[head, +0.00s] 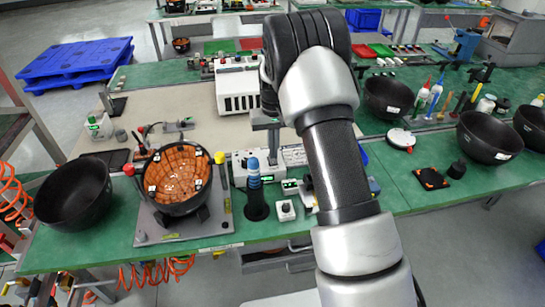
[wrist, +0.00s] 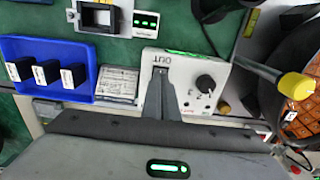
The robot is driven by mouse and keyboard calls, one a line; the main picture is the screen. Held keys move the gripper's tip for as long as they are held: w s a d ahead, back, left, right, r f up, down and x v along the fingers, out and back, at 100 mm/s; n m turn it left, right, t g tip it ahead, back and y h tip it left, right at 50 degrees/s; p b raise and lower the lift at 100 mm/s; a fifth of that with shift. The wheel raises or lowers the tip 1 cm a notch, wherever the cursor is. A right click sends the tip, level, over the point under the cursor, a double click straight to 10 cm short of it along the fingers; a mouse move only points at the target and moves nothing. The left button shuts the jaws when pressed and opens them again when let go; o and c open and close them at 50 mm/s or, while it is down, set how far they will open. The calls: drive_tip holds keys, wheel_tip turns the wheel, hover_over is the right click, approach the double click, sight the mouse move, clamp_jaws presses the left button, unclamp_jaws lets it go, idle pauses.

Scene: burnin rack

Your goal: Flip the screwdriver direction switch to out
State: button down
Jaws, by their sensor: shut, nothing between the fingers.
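The white screwdriver controller (wrist: 203,66) lies under my gripper in the wrist view, with a green-lit display, a black knob and an "OUT" label that reads upside down. My gripper (wrist: 160,73) is shut and empty, its fingertips over the controller beside the "OUT" label. The direction switch cannot be made out; the fingers cover that area. Whether the fingertips touch the panel cannot be told. In the head view the controller (head: 241,160) is partly hidden behind the blue and black screwdriver (head: 254,177), which stands upright in a dark holder (head: 257,206).
A black bowl fixture with orange segments (head: 180,172) stands left of the controller, with a yellow-capped post (wrist: 295,86) close by. A blue tray (wrist: 85,92) with black blocks sits on the controller's other side. A small knob box (head: 286,210) is near the front edge.

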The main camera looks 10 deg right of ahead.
drive_tip(key=shift+r+p, duration=1.2)
drive_tip(key=shift+r, duration=1.1)
wheel_tip(320, 180, up, 10)
drive_tip(key=t, duration=0.1)
hover_over(273, 162)
drive_tip(key=s, duration=0.4)
drive_tip(key=s+r+t+p, duration=0.2)
drive_tip(key=s+r, duration=0.7)
drive_tip(key=r, duration=0.2)
drive_tip(key=s+r+t+p, duration=0.1)
drive_tip(key=s+r, duration=0.2)
drive_tip(key=s, duration=0.7)
drive_tip(key=s+r+t, duration=0.1)
drive_tip(key=s+r, duration=0.2)
drive_tip(key=s, duration=0.8)
drive_tip(key=shift+t+p, duration=0.3)
drive_tip(key=shift+p, duration=0.1)
